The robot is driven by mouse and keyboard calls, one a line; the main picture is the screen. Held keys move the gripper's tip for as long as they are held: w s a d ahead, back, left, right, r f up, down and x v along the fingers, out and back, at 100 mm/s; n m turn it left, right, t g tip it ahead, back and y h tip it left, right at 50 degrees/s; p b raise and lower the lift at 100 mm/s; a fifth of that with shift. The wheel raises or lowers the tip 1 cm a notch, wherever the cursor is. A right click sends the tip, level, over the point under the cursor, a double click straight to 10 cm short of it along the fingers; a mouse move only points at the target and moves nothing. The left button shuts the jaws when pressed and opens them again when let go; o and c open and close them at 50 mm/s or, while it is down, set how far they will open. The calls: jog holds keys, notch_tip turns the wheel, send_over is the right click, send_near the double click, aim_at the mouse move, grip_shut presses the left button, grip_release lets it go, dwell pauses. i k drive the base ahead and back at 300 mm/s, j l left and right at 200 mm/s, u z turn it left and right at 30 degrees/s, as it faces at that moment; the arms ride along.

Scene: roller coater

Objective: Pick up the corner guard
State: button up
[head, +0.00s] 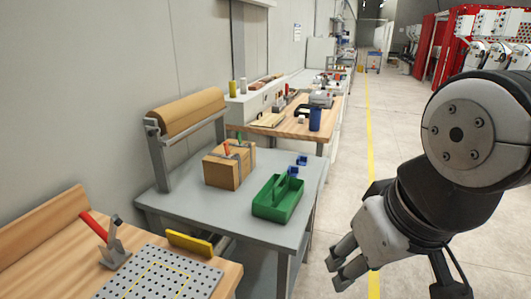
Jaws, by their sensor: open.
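Two small blue pieces show at the far right of the grey table. One blue piece (302,160) lies on the table top near its right edge. The other blue piece (293,170) is at the far end of the green tote; I cannot tell whether it is in the tote or behind it. Their shape is too small to make out, and I cannot tell for sure which is the corner guard. My gripper (335,275) is open and empty. It hangs over the aisle, right of the grey table and well apart from the blue pieces.
The green tote (264,207) with a raised handle and a cardboard box (224,172) with clamps stand on the grey table (185,208). A paper roll (186,112) stands behind. A perforated plate (160,275) is at front left. The aisle floor on the right is free.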

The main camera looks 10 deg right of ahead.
aim_at(301, 160)
jog(key=z, duration=0.4)
jog(key=i+l+u, duration=0.15)
jog(key=i+l, duration=0.4)
jog(key=i+l+u, duration=0.1)
jog(key=i+l, duration=0.45)
jog(key=i+l+u, duration=0.15)
jog(key=i+l, duration=0.45)
jog(key=i+l+u, duration=0.15)
jog(key=i+l, duration=0.35)
jog(key=l, duration=0.25)
